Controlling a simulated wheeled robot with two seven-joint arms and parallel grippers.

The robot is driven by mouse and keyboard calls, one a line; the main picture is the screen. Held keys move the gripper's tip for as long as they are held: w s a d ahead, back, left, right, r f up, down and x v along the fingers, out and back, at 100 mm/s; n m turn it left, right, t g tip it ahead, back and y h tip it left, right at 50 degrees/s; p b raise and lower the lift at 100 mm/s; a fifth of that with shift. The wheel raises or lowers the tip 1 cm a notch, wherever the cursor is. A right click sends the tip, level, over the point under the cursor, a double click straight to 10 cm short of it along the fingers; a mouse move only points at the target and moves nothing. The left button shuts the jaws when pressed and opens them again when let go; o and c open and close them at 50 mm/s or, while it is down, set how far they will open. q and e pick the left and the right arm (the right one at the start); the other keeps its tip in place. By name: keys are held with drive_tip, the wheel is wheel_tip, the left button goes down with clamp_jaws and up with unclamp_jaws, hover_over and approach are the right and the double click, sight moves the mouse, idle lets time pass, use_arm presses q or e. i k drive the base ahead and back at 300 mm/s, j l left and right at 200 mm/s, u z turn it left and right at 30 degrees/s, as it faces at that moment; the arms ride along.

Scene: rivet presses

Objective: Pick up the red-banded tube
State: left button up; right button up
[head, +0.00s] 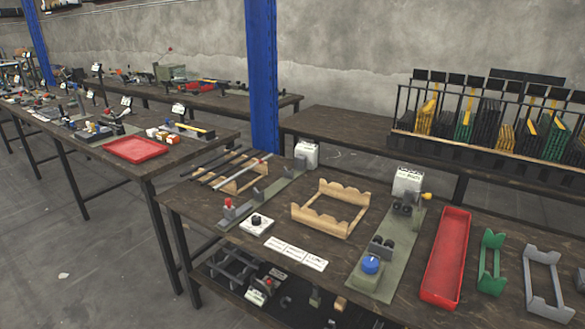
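Several long thin tubes lie side by side across a light wooden rack (240,187) at the back left of the near workbench. Most of them are dark. The rightmost is a pale grey tube (242,172) with a small red mark near its far end, which looks like the red-banded tube. It slopes from lower left to upper right in the picture. The band is too small to see in detail. Neither of my grippers shows in the head view.
The near workbench (208,212) also holds an empty wooden cradle (325,228), a press with a blue knob (370,264), a red tray (446,256), green (491,262) and grey (544,279) stands and white cards (296,253). A blue post (262,80) rises behind.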

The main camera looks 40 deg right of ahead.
sight(217, 188)
drive_tip(key=i+l+z, duration=0.3)
drive_tip(key=z, duration=0.15)
drive_tip(key=i+l+z, duration=0.1)
drive_tip(key=i+z, duration=0.5)
drive_tip(key=i, duration=0.75)
drive_tip(key=i+j+z, duration=0.1)
drive_tip(key=j+z, duration=0.25)
drive_tip(key=j, duration=0.15)
drive_tip(key=j+z, duration=0.35)
drive_tip(key=j, duration=0.2)
drive_tip(key=j+z, duration=0.35)
drive_tip(key=j, duration=0.2)
